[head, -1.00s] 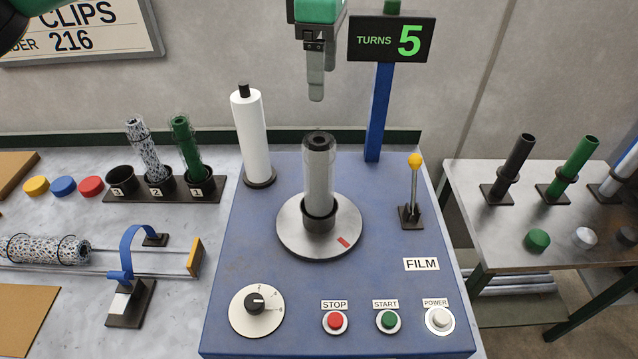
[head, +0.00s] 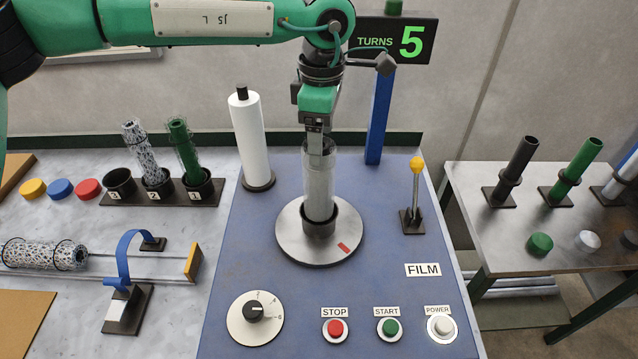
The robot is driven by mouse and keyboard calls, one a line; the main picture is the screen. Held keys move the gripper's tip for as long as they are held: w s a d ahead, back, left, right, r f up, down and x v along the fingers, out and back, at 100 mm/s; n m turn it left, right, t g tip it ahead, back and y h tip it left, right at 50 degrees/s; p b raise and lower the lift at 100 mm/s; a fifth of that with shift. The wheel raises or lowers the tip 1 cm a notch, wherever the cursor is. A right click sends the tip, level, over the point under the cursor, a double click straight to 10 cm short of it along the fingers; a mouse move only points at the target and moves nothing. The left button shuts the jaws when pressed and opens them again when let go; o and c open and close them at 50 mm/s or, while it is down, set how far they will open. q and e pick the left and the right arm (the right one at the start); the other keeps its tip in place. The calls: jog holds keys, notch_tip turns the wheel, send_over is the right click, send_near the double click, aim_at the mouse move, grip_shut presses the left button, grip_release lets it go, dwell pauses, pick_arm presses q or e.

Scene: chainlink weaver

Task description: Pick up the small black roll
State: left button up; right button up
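A small roll wrapped in clear film (head: 319,185), grey-looking with a dark top end, stands upright in the dark holder of the round metal turntable (head: 290,235). My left gripper (head: 316,150) points straight down at its top, and the fingers overlap the roll's upper end. The fingers show edge-on, so I cannot tell whether they are open or closed on the roll. A bare black tube (head: 521,160) stands tilted in a stand on the right side table. My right gripper is out of view.
A tall white film roll (head: 250,140) stands behind left of the turntable. A blue post with the TURNS 5 sign (head: 392,40) and a yellow-knobbed lever (head: 416,190) stand to the right. Numbered cups (head: 160,190) hold a speckled and a green roll.

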aim_at(319, 188)
pick_arm(q)
jog(key=f, duration=0.2)
jog(key=f+p, duration=0.1)
jog(key=f, duration=0.1)
jog(key=shift+w+a, duration=0.1)
jog(key=shift+w, duration=0.1)
jog(key=c, duration=1.5)
jog(key=shift+r, duration=0.1)
jog(key=shift+c, duration=0.2)
